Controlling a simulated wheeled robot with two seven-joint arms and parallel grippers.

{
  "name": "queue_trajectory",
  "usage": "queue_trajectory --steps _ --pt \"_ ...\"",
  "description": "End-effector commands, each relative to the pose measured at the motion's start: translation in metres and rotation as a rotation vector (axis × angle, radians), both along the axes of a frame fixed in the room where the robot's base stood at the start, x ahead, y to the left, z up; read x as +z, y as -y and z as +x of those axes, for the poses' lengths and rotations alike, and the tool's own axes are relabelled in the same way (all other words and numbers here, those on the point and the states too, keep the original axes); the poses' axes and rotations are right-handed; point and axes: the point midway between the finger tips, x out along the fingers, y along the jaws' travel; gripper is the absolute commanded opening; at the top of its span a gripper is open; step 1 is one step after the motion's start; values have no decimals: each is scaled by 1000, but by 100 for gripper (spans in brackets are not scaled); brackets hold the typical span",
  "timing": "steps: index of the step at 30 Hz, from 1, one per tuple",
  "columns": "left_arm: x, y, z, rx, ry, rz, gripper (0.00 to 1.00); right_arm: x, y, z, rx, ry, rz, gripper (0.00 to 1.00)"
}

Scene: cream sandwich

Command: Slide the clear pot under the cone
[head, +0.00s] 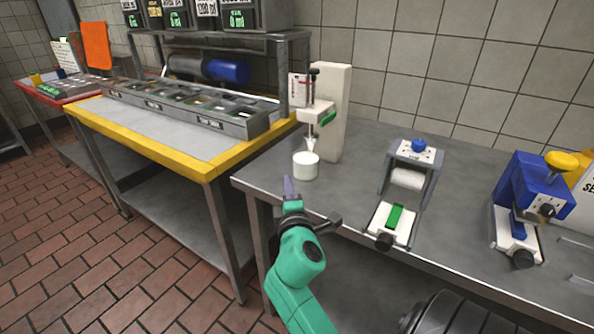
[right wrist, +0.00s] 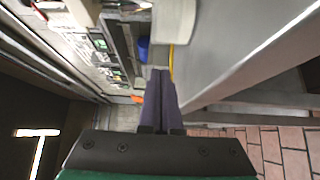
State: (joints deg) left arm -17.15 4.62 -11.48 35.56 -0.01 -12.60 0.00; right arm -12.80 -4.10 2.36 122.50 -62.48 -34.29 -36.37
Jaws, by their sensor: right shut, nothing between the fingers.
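The pot (head: 305,168) is a small pale, whitish cup standing upright on the grey bench, near its left end. The cone (head: 310,144) is a small pale tip hanging from the white dispenser stand, just above and slightly right of the pot's rim in the head view. I cannot tell whether it is directly over the pot. My right gripper (head: 288,187) is shut and empty, in front and left of the pot near the bench edge. In the right wrist view its dark fingers (right wrist: 160,98) lie together, below a pale rounded thing, likely the pot (right wrist: 173,20). My left gripper is out of view.
The dispenser's white column (head: 332,112) stands behind the pot. A press-like device (head: 408,180) and a blue device (head: 532,195) stand to the right. A yellow-edged table (head: 150,150) with bins adjoins on the left. Bare bench lies between pot and press.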

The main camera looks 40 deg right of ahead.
Motion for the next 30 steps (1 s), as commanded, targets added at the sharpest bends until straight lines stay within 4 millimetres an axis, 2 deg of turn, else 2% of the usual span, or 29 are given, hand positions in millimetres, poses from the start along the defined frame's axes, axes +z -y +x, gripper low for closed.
queue_trajectory --steps 2,6,9,20,27,30 --pt "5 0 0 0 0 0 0 4 10 14 -1 3 -2 0" --pt "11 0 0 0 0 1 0 2 34 16 0 0 -2 0" --pt "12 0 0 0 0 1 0 1 43 18 0 1 1 0" --pt "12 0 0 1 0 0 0 -1 47 19 1 0 2 0" --pt "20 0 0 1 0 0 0 1 72 24 1 -1 -1 0" --pt "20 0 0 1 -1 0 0 0 75 25 1 0 2 0"
